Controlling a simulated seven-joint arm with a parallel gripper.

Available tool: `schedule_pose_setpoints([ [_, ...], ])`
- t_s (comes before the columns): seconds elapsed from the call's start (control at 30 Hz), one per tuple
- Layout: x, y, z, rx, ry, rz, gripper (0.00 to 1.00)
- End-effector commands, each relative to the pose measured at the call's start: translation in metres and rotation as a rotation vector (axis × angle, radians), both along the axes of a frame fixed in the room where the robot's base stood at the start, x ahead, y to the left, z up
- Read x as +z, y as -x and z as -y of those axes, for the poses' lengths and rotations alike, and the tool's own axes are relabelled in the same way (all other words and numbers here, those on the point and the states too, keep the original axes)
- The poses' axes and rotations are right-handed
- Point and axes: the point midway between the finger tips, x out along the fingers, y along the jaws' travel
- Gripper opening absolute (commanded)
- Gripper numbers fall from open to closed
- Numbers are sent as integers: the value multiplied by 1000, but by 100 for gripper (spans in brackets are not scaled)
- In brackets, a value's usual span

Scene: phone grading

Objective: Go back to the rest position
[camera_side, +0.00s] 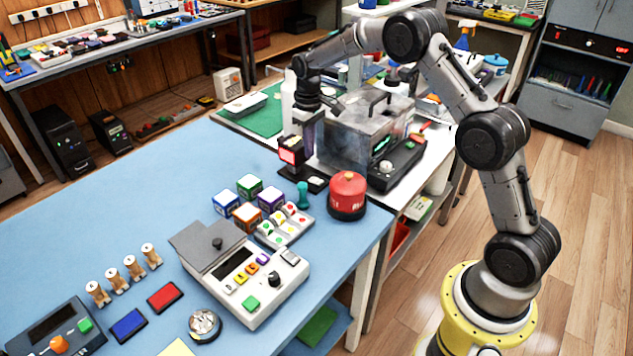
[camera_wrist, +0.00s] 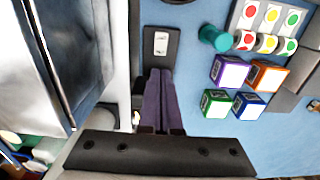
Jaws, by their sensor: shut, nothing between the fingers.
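My gripper (camera_side: 314,142) hangs fingers-down at the far edge of the blue table (camera_side: 130,225), beside a clear-sided box machine (camera_side: 365,125). In the wrist view my gripper (camera_wrist: 160,72) shows two dark purple fingers lying together with nothing between them. Beyond the tips lies a black stand base (camera_wrist: 172,62) with a small white plate on it. In the side view a small device with a red screen (camera_side: 291,152) stands just left of and below the fingers. The exact gap between fingertips and stand cannot be told.
Several coloured cubes (camera_side: 247,217), a teal stamp (camera_side: 302,195), a red round canister (camera_side: 347,192) and a grey console (camera_side: 240,275) stand on the blue table. A white bottle (camera_side: 289,100) is close behind the gripper. The table's left middle is clear.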

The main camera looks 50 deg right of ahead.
Motion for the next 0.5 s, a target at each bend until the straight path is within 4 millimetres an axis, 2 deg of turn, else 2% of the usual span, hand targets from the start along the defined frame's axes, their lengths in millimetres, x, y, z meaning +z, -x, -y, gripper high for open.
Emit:
schedule_pose_setpoints([
  [0.07,12,-3,-3,7,5,22,0],
  [0.13,33,-7,-7,15,13,62,0],
  [0.27,94,0,-22,40,29,153,0],
  [0.3,114,7,-27,48,34,181,0],
  [0.4,159,32,-42,66,42,243,0],
  [0.5,194,63,-55,78,48,299,0],
])
